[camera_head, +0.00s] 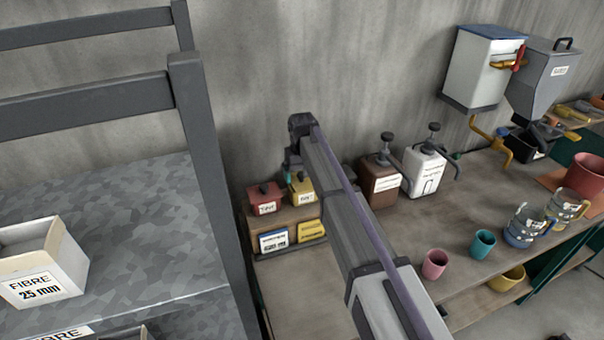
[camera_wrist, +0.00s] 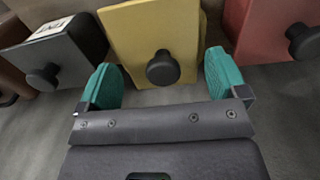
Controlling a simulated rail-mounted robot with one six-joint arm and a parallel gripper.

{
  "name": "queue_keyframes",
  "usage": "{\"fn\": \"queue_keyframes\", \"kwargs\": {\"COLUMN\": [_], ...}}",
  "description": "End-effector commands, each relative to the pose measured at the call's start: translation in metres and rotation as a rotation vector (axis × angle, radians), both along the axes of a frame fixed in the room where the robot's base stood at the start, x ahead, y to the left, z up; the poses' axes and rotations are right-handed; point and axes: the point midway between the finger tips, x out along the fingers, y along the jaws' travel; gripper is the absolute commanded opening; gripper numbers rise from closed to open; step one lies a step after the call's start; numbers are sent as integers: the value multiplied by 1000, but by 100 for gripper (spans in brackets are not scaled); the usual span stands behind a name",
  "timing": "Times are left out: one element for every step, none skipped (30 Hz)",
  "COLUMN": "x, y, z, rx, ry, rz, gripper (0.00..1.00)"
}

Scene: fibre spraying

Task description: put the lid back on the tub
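A yellow tub (camera_head: 303,192) with a black-knobbed lid stands on a small wooden shelf by the wall. In the wrist view its yellow lid (camera_wrist: 150,32) fills the top middle, the black knob facing me. My gripper (camera_wrist: 160,62) is open, its teal fingers wide apart on either side of the knob and not touching it. In the head view my gripper (camera_head: 293,165) hangs just above the yellow tub. A red tub (camera_head: 265,198) with its own knob stands beside it; it also shows in the wrist view (camera_wrist: 268,28). Whether any lid is off cannot be told.
A dark grey knobbed tub (camera_wrist: 62,50) stands on the yellow one's other side. A brown jug (camera_head: 380,183) and white jug (camera_head: 424,170) stand right of my arm. Fibre boxes (camera_head: 40,265) sit on the left rack.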

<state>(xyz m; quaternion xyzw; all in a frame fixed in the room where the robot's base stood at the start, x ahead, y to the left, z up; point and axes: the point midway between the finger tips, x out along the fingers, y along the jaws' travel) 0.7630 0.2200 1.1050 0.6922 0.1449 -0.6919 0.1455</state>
Motion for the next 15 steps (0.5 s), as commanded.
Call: {"fn": "queue_keyframes", "kwargs": {"x": [0, 0, 0, 0, 0, 0, 0, 0, 0, 0, 0, 0, 0, 0, 0], "y": [0, 0, 0, 0, 0, 0, 0, 0, 0, 0, 0, 0, 0, 0, 0], "z": [0, 0, 0, 0, 0, 0, 0, 0, 1, 3, 5, 9, 13, 18, 26], "rx": [0, 0, 0, 0, 0, 0, 0, 0, 0, 0, 0, 0, 0, 0, 0], "ry": [0, 0, 0, 0, 0, 0, 0, 0, 0, 0, 0, 0, 0, 0, 0], "rz": [0, 0, 0, 0, 0, 0, 0, 0, 0, 0, 0, 0, 0, 0, 0], "gripper": [96, 99, 100, 100, 100, 100, 100, 100, 100, 100, 100, 100, 100, 100, 100]}}
